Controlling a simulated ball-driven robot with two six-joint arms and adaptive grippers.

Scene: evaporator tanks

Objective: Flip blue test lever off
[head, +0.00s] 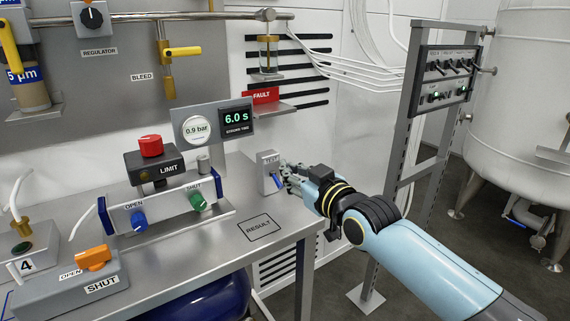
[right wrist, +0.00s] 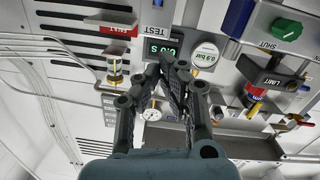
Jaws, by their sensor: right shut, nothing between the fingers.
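A small grey box (head: 267,172) stands at the right end of the bench, with a short blue lever (head: 278,182) low on its right side, slanting downward. In the right wrist view the box, lettered TEST (right wrist: 158,18), is at the top edge, with a bit of the blue lever (right wrist: 157,3) cut off there. My right gripper (head: 286,173) is shut and empty, its fingertips right beside the box near the lever. I cannot tell whether they touch. The wrist view shows the closed fingers (right wrist: 172,72) below the box. My left gripper is not in view.
Left of the box are a display (head: 236,118) reading 6.0 s, a gauge (head: 197,129) reading 0.9 bar, and a fixture with blue (head: 139,220) and green (head: 198,200) knobs. A red FAULT flag (head: 262,96) hangs behind. The bench's RESULT area (head: 257,227) is clear.

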